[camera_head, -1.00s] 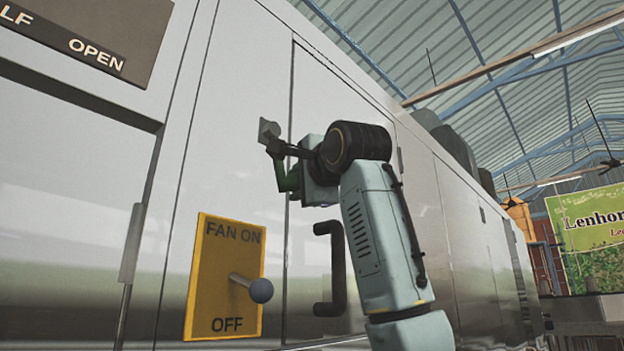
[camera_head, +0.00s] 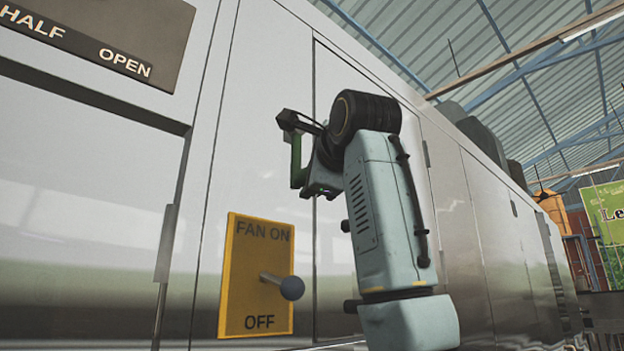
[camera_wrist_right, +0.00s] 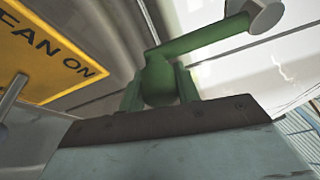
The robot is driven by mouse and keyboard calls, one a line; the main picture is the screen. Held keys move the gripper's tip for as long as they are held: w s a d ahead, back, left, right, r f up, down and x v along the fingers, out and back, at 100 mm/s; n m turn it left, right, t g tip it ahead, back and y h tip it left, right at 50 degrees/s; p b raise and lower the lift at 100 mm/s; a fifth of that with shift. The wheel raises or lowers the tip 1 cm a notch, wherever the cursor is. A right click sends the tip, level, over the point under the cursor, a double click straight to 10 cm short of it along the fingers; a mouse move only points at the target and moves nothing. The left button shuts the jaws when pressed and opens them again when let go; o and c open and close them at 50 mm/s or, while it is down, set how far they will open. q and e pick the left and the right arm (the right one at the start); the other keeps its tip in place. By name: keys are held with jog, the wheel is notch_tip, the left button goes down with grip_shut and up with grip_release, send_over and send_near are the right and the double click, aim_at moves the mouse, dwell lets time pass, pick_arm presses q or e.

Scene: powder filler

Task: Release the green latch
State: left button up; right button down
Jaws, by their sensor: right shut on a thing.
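The green latch (camera_head: 297,163) is on the metal cabinet front, above the yellow fan sign. In the head view its visible green part hangs nearly upright, and its upper end is hidden behind a dark part of my right wrist. In the right wrist view the latch (camera_wrist_right: 195,41) runs from a silver round mount (camera_wrist_right: 268,15) to a rounded green knob. My right gripper (camera_wrist_right: 160,88) has a finger on each side of that knob and is shut on it. In the head view my right gripper (camera_head: 305,186) is at the latch's lower end. My left gripper is not in view.
The yellow FAN ON/OFF sign (camera_head: 240,305) with a ball-tipped lever (camera_head: 291,288) is just below the latch. A HALF/OPEN plate (camera_head: 100,45) is at upper left.

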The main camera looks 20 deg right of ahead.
jog(key=shift+a, duration=0.1)
jog(key=c, duration=1)
grip_release()
jog(key=shift+c, duration=0.2)
jog(key=shift+s, duration=0.1)
jog(key=s+b, duration=0.4)
jog(key=s, duration=0.9)
jog(key=shift+s, duration=0.15)
